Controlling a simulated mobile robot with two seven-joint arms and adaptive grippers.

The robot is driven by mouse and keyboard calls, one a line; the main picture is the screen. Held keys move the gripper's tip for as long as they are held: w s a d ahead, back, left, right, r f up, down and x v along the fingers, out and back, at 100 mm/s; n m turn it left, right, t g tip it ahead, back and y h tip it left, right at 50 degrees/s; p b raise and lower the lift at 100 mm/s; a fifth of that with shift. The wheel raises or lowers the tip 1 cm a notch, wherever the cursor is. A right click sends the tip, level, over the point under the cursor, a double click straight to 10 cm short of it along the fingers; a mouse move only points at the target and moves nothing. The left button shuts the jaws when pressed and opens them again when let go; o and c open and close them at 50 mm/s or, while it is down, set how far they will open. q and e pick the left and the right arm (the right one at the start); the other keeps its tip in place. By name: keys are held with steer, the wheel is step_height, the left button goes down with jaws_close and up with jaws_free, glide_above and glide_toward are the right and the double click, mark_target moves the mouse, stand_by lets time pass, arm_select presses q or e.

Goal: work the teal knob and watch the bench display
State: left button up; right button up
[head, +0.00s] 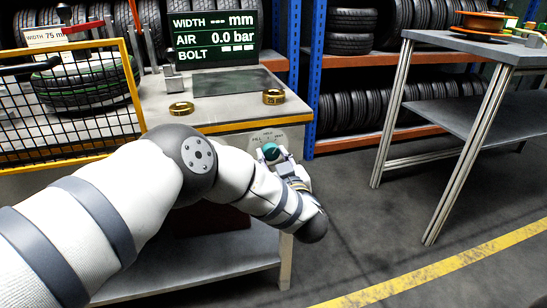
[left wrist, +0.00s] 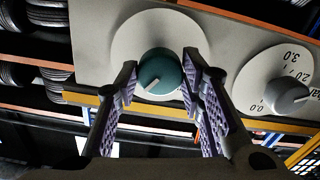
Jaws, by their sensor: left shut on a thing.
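The teal knob (left wrist: 160,73) sits on a pale round plate on the bench's front panel, with a white pointer line toward its lower left in the left wrist view. It also shows in the head view (head: 270,152). My left gripper (left wrist: 160,84) has its purple-padded fingers on either side of the knob and is shut on it. My right gripper is in neither view.
A grey knob (left wrist: 287,97) with a numbered scale is beside the teal one. Two brass-coloured rings (head: 273,97) (head: 181,108) lie on the bench top. A yellow-framed mesh guard (head: 68,105) stands at left before a tyre. A grey table (head: 470,46) is at right; floor between is clear.

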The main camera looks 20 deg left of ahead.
arm_select(q)
steer(key=n, duration=1.1)
steer(key=shift+d+n+p, duration=0.1)
steer(key=shift+n+p, duration=0.2)
steer(key=shift+n, duration=1.9)
steer(key=o, duration=1.2)
steer(key=shift+r, duration=0.1)
steer(key=v, duration=1.2)
